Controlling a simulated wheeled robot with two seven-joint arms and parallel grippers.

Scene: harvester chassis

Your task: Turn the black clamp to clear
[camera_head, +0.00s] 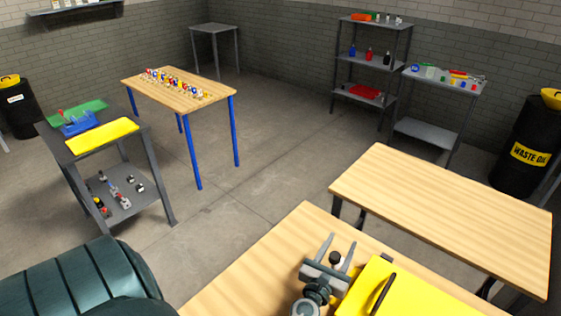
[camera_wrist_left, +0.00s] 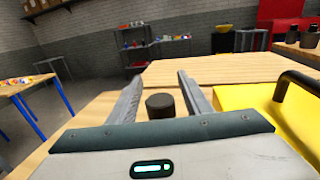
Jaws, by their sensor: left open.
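My left gripper (camera_head: 339,246) is open above the near wooden table, beside the yellow casing. A short black round piece (camera_head: 335,257), which may be the black clamp, shows between its fingers. In the left wrist view the gripper (camera_wrist_left: 159,77) has its two fingers spread, with the black piece (camera_wrist_left: 160,106) between them and gaps on both sides. I cannot tell how the piece is turned; its lower part is hidden by the gripper body. A curved black handle (camera_head: 383,294) stands on the yellow casing (camera_head: 425,291). My right gripper is not in view.
The near wooden table (camera_head: 262,267) has bare wood left of the gripper. A second, empty wooden table (camera_head: 440,213) stands beyond. Farther off are a blue-legged table (camera_head: 205,97), a grey cart (camera_head: 140,207), shelves (camera_head: 375,58) and a waste oil drum (camera_head: 525,130). Open floor lies between.

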